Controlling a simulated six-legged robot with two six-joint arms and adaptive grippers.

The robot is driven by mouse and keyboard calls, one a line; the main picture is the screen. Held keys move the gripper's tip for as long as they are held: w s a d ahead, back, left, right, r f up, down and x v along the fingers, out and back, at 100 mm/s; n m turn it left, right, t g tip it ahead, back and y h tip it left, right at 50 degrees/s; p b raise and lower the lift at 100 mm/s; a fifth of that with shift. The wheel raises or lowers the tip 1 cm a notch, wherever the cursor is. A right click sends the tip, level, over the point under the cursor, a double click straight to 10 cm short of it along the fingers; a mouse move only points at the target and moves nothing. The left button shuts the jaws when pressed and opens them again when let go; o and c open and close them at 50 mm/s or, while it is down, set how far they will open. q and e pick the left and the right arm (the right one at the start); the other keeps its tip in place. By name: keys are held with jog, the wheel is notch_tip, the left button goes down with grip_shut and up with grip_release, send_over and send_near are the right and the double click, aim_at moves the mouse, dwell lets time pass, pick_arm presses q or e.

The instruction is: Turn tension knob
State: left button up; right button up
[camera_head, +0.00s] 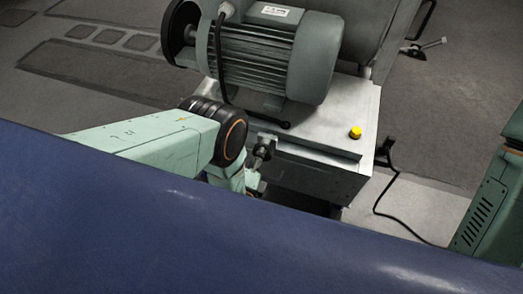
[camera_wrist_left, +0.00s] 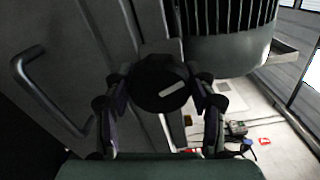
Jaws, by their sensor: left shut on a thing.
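The tension knob (camera_wrist_left: 158,83) is a round black knob with a pale mark on its face, seen in the middle of the left wrist view. My left gripper (camera_wrist_left: 160,102) has its two fingers on either side of the knob and is shut on it. In the head view the knob (camera_head: 264,150) shows as a small dark shape at the front of the grey machine base, beside my left wrist. My left arm comes in from the left and hides part of the base front. My right gripper is not in view.
A grey motor (camera_head: 262,50) sits on the metal base (camera_head: 325,125). A yellow button (camera_head: 355,132) is on the base top. A black cable (camera_head: 376,205) runs along the floor at right. A bent handle (camera_wrist_left: 45,92) shows at left in the wrist view.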

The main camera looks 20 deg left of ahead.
pick_arm(q)
jog(key=n, duration=0.5)
jog(key=shift+w+a+n, duration=0.1)
jog(key=shift+w+n, duration=0.05)
jog(key=shift+n, duration=0.15)
jog(key=n, duration=0.5)
jog(key=shift+f+p, duration=0.1)
jog(key=shift+p, duration=0.3)
jog(key=n, duration=0.5)
jog(key=shift+n, duration=0.4)
jog(key=n, duration=0.3)
jog(key=n+p, duration=0.1)
jog(key=n, duration=0.1)
jog(key=shift+d+n, duration=0.25)
jog(key=shift+n, duration=0.05)
jog(key=n, duration=0.4)
jog(key=shift+d, duration=0.1)
jog(key=n+p, duration=0.1)
jog(key=n, duration=0.4)
jog(key=shift+d+n, duration=0.1)
jog(key=shift+n, duration=0.3)
jog(key=n, duration=0.5)
jog(key=shift+r, duration=0.2)
jog(key=shift+n+p, duration=0.5)
jog(key=shift+n, duration=2.2)
